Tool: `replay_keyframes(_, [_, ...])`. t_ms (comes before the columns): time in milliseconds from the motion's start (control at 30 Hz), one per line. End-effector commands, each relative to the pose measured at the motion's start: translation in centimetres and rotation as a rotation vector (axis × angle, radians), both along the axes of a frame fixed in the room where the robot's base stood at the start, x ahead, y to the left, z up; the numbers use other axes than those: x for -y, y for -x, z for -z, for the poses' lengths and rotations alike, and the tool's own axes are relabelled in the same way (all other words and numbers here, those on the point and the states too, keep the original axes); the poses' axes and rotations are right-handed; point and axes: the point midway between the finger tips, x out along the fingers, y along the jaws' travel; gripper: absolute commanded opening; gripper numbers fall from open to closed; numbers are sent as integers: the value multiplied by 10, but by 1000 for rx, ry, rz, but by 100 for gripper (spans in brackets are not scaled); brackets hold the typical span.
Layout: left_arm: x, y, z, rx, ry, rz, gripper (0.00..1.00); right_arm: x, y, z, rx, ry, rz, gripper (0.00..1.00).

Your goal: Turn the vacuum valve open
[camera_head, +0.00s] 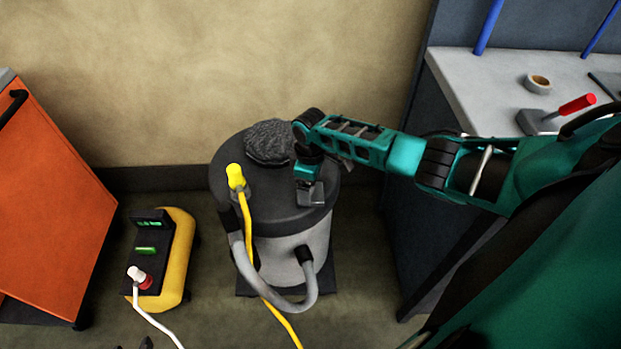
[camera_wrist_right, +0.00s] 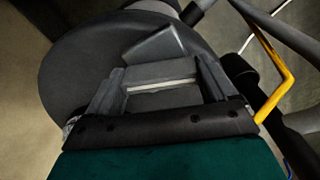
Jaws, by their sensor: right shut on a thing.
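The vacuum (camera_head: 293,255) is a light grey drum with a dark round lid. My right gripper (camera_head: 310,192) reaches down onto the right part of the lid. In the right wrist view my right gripper (camera_wrist_right: 163,82) has its two fingers around a grey block-like piece on the lid, which I take as the vacuum valve (camera_wrist_right: 155,45). The gripper is shut on it. The valve's lower part is hidden between the fingers, and how far it is turned cannot be told. My left gripper is not in view.
A dark crumpled cloth-like thing (camera_head: 269,142) lies on the lid. A yellow plug (camera_head: 236,177) with its cable and a grey hose (camera_head: 247,268) are at the vacuum's left. A yellow-black power unit (camera_head: 176,258) and an orange cabinet (camera_head: 45,205) stand left; a workbench (camera_head: 470,85) stands right.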

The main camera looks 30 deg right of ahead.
Motion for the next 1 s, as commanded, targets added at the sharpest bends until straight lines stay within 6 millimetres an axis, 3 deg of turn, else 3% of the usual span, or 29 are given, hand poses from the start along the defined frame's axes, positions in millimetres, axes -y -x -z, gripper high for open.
replay_keyframes(400, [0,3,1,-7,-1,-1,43,-1,-1,-1,3,-2,-276,55])
replay_keyframes(1000, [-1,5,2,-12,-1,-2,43,-1,-1,-1,4,-3,-363,55])
